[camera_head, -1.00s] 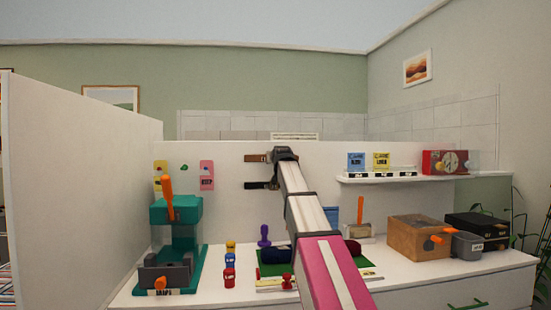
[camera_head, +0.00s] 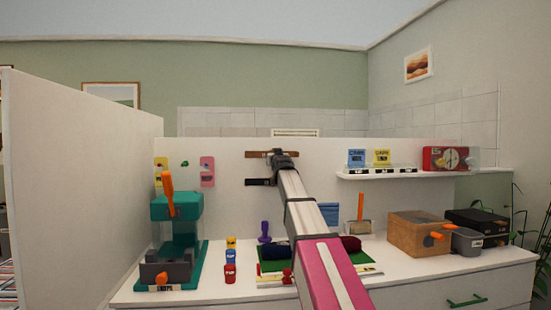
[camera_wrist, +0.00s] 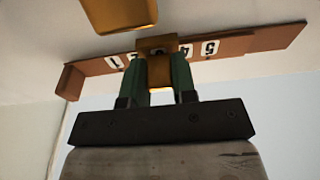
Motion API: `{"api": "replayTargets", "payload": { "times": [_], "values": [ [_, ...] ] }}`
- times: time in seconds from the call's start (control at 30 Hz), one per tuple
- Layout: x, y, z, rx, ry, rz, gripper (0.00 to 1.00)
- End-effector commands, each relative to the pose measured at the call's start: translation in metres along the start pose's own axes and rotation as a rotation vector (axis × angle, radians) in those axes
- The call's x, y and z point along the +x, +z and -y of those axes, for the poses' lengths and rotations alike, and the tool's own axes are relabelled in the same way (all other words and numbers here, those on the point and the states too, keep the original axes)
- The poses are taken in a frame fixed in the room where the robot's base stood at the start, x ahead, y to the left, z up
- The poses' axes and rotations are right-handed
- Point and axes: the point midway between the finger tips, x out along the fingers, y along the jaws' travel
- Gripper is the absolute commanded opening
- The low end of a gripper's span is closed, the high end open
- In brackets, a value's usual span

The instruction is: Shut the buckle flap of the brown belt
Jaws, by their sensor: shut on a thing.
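The brown belt (camera_head: 258,154) is a flat strip on the white back panel, running behind my gripper (camera_head: 283,160). In the wrist view the brown belt (camera_wrist: 242,45) crosses near the top, with white number tags that look upside down. My gripper (camera_wrist: 158,78) has its green fingers shut on a small brass-coloured piece (camera_wrist: 159,72) at the belt, which seems to be part of its buckle. A larger brass-coloured plate (camera_wrist: 118,12) shows at the top edge, cut off; I cannot tell which part it is. The flap's angle is not clear.
A black belt (camera_head: 258,182) is just below the brown one. Pink and yellow tags (camera_head: 207,171) hang to the left. A shelf (camera_head: 380,175) with small boxes is at right. A teal machine (camera_head: 176,235) and a wooden box (camera_head: 418,233) stand on the counter.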

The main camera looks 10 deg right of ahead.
Motion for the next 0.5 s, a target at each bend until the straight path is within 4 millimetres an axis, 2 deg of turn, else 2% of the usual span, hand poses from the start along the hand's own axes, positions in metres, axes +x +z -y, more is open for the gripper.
{"api": "replayTargets", "payload": {
  "times": [0.03, 0.1, 0.5],
  "values": [
    [-0.0001, 0.0001, 0.0000, 0.000, 0.000, 0.000, 0.29],
    [0.0000, 0.0001, 0.0000, 0.000, 0.000, 0.000, 0.51],
    [-0.0041, 0.0001, 0.0000, 0.000, 0.000, 0.001, 0.51]
  ]
}}
